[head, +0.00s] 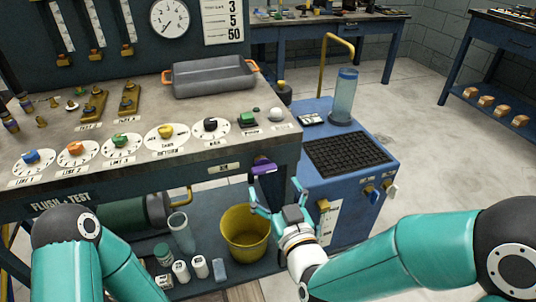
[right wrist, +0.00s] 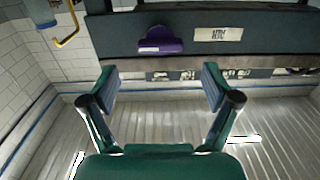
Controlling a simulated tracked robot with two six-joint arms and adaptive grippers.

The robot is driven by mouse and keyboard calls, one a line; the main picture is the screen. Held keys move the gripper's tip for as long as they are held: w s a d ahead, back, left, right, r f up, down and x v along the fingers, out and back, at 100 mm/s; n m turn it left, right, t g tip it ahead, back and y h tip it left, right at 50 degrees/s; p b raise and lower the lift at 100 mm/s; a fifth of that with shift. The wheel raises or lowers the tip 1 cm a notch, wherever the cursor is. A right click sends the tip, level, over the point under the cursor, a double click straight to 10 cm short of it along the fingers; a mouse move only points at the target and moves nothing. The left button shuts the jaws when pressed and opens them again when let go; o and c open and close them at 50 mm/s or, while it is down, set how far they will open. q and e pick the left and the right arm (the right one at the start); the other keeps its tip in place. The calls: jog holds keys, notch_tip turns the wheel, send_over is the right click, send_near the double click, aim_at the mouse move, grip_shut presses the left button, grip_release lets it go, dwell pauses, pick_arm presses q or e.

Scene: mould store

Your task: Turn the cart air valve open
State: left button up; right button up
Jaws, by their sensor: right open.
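The blue cart (head: 345,172) stands against the right end of the bench. Its front carries a blue handle (head: 373,194) and a white handle (head: 391,190) below small labels. I cannot read which one is the air valve. My right gripper (head: 276,196) is open and empty in front of the bench's right end, left of the cart's handles and apart from them. A purple handle (head: 264,168) on the bench's front edge is just beyond its fingers. In the right wrist view, the purple handle (right wrist: 161,41) lies beyond the open fingers (right wrist: 160,88). My left gripper is out of view.
The bench (head: 110,175) carries several dial knobs and a grey tray (head: 208,79). A yellow bucket (head: 245,232) and bottles stand on its lower shelf. The cart top holds a clear cylinder (head: 344,95) and a black grid (head: 350,153). Floor (head: 440,130) to the right is clear.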

aim_at(269, 171)
jog(key=x, duration=0.7)
jog(key=shift+w, duration=0.3)
jog(key=shift+c, duration=0.3)
jog(key=c, duration=1.1)
jog(key=shift+d, duration=0.15)
jog(key=shift+f+m+b, duration=0.1)
jog(key=shift+m+b, duration=0.6)
jog(key=shift+b, duration=0.3)
jog(key=m+b, duration=0.7)
jog(key=b, duration=0.1)
jog(key=m+b, duration=0.6)
jog(key=b, duration=0.3)
jog(key=shift+w+d+f+m, duration=0.1)
jog(key=shift+d+f+m, duration=0.1)
jog(key=shift+m, duration=0.2)
jog(key=shift+r+m+b, duration=0.1)
jog(key=shift+m+b, duration=1.2)
jog(key=shift+m, duration=0.2)
